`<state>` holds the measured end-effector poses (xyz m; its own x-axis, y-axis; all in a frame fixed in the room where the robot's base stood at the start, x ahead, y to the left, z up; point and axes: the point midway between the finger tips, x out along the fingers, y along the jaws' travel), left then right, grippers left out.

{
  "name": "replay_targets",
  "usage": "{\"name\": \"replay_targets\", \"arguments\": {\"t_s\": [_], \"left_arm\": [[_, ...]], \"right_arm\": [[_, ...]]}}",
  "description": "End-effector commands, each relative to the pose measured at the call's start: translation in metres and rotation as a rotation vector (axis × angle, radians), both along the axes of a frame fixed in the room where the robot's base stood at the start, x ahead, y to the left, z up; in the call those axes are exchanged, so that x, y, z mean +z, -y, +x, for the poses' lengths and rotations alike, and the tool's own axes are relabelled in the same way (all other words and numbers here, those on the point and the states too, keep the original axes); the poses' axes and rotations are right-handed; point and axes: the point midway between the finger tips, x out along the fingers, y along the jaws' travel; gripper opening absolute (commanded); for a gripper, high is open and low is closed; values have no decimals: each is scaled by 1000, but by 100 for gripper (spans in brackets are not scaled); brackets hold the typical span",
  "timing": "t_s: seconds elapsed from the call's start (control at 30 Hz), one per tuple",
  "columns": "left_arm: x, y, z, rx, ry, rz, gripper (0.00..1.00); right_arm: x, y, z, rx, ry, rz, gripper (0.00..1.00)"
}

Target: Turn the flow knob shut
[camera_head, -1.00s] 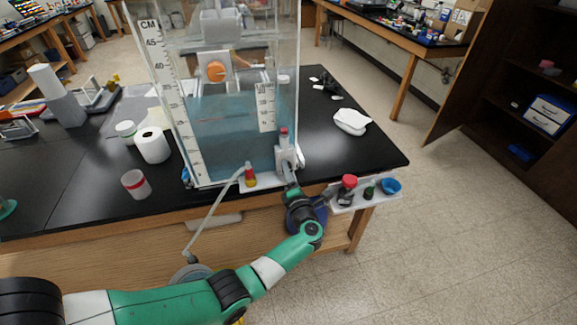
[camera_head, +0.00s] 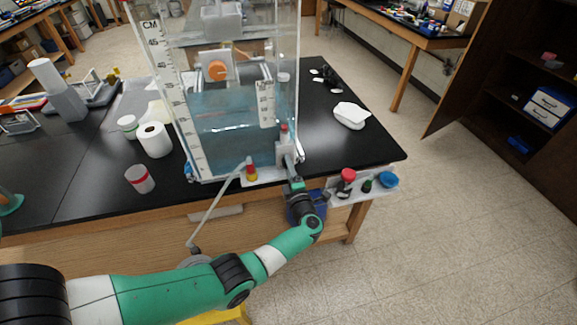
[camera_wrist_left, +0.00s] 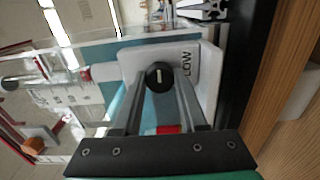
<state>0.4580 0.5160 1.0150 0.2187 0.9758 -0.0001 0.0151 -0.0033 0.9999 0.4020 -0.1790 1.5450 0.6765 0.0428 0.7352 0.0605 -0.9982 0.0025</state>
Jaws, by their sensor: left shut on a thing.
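The flow knob (camera_wrist_left: 159,76) is round and black with a white mark, in front of a white plate lettered "FLOW" (camera_wrist_left: 186,66) in the left wrist view. My left gripper (camera_wrist_left: 161,82) has one finger on each side of the knob and is shut on it. In the head view, my left gripper (camera_head: 289,163) is at the front right lower corner of the clear water tank (camera_head: 235,140), and there my fingers and the fitting hide the knob. My right gripper is in neither current view.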

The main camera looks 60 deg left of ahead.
Motion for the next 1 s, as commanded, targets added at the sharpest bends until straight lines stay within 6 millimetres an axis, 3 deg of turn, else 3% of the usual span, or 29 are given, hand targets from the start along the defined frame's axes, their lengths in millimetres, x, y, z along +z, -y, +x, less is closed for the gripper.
{"name": "replay_targets", "arguments": {"t_s": [0.17, 0.2, 0.33, 0.7, 0.87, 1.0], "left_arm": [[0, 0, 0, 0, -1, 1, 0], [0, 0, 0, 0, -1, 1, 47], [0, 0, 0, 0, -1, 1, 70], [1, 5, -1, -2, 0, 1, 72], [3, 32, -6, -5, -1, 0, 72], [2, 66, -13, -6, 0, 0, 72]], "right_arm": [[0, 0, 0, 0, 0, 0, 50], [0, 0, 0, 0, 0, 0, 50], [0, 0, 0, 0, 0, 0, 50], [2, 0, 0, 0, 0, 0, 50], [12, 0, 0, 0, 0, 0, 50], [18, 0, 0, 0, 0, 0, 50]]}}
